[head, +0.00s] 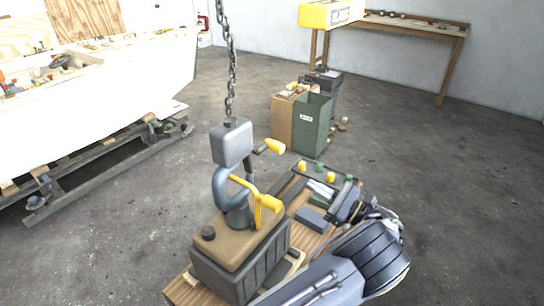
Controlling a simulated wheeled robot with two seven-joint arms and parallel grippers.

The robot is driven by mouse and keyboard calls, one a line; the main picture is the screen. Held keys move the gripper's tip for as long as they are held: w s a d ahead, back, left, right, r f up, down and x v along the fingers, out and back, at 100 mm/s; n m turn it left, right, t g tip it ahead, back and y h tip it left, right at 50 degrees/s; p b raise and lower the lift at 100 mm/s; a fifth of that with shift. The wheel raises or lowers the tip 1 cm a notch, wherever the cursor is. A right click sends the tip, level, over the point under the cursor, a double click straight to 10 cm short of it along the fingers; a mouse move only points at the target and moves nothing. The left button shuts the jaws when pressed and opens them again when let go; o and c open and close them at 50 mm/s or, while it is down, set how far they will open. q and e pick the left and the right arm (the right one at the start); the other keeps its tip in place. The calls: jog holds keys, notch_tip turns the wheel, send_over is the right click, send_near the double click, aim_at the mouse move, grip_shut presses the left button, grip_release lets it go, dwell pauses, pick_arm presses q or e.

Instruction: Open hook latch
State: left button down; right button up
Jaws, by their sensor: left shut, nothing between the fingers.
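A blue-grey hook (221,187) hangs under a grey block (232,143) on a chain, low over a brown-topped grey case (240,245). A yellow latch bar (246,186) runs from the hook's upper part down to a yellow tab (268,203) at its right. Whether the latch closes the hook's mouth is hard to tell. A yellow-ended handle (274,146) sticks out right of the block. My left gripper (347,207) is shut and empty, right of the hook and apart from it. Its fingertips show small and partly hidden. My right gripper is not in view.
The case stands on a wooden bench top (305,207) with small tools and yellow and green items. The chain (231,70) hangs from above. Behind are a green bin (312,125) and a cardboard box (283,122). A white boat hull (110,90) stands left. Open floor lies between.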

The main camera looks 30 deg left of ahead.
pick_arm(q)
jog(key=a+r, duration=0.6)
jog(key=a, duration=0.3)
jog(key=shift+a+r+p, duration=0.15)
jog(key=shift+a+p, duration=0.25)
jog(key=shift+p, duration=0.05)
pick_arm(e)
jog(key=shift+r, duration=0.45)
pick_arm(q)
jog(key=shift+a, duration=0.1)
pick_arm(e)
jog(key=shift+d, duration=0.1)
